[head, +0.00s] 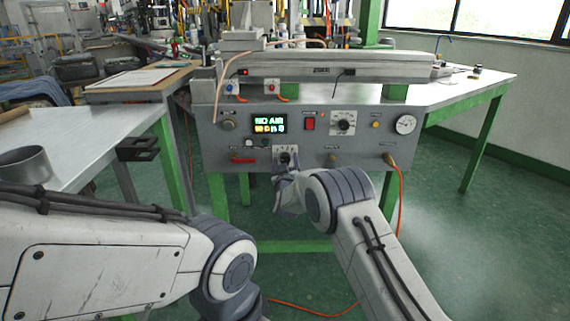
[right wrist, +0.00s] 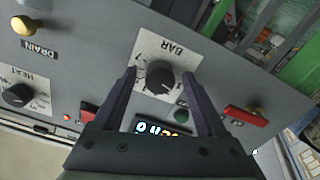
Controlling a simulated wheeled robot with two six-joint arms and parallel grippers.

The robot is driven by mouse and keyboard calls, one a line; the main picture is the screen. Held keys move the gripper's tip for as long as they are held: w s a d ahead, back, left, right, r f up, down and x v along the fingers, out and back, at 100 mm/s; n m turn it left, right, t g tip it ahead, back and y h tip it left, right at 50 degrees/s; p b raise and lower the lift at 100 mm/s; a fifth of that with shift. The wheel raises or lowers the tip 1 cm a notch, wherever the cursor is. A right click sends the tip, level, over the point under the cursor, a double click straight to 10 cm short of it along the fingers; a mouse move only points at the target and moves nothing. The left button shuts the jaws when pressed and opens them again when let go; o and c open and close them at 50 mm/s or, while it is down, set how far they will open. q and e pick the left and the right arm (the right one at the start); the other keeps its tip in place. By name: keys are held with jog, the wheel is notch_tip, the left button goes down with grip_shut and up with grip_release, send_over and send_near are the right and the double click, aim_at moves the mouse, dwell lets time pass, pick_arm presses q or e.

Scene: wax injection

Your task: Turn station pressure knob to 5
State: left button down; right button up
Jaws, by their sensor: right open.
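The pressure knob (head: 286,158) is a round black dial on a white scale plate low on the grey station's front panel. In the right wrist view the knob (right wrist: 160,77) sits on the plate marked BAR, which appears upside down. Its exact setting is too small to read. My right gripper (head: 284,177) is at the panel just below the knob. In the right wrist view its open fingers (right wrist: 159,72) lie on either side of the knob, with visible gaps. Whether the tips reach its depth is unclear. My left gripper is not in view.
A lit display (head: 269,124) reads NO AIR above the knob. A red handle (head: 243,160), a HEAT dial (head: 343,122), a yellow DRAIN knob (right wrist: 25,25) and a round gauge (head: 405,124) are on the panel. A metal table (head: 85,135) stands left.

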grip_shut()
